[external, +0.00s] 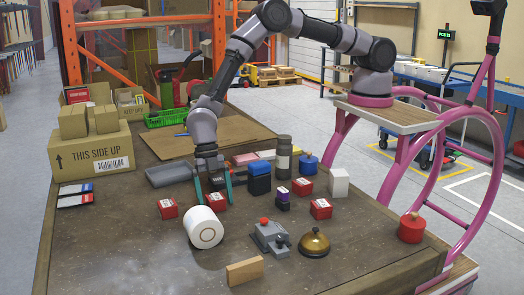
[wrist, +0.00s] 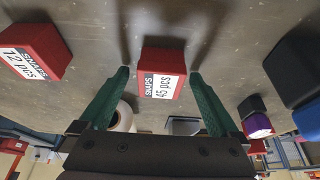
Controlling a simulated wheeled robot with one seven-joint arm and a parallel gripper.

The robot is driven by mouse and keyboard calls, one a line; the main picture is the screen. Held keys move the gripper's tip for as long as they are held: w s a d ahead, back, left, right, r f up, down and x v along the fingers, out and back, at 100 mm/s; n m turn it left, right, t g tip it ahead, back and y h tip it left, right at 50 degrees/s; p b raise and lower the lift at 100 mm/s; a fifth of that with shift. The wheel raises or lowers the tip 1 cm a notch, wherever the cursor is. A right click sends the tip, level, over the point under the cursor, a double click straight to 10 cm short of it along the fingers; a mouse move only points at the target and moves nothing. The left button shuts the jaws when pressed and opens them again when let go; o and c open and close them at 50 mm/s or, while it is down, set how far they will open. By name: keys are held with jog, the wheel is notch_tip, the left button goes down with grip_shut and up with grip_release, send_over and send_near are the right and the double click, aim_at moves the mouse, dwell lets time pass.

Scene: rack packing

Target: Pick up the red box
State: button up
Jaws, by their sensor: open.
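Several small red boxes with white labels stand on the brown table. One red box (external: 216,202) is below and between the fingers of my gripper (external: 214,192). In the wrist view this red box (wrist: 163,57) shows between the two green fingertips, with a label that reads "SNAPS 45 pcs". The fingers are apart and open, with gaps on both sides of the box. Further red boxes (external: 302,187) and (external: 321,209) stand to the right.
A white roll (external: 203,228) lies just in front of the gripper. A bell (external: 314,243) and a wooden block (external: 245,271) stand toward the front. Cartons (external: 92,155) fill the left.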

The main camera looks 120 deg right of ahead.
jog(key=shift+f, duration=0.15)
jog(key=c, duration=1.5)
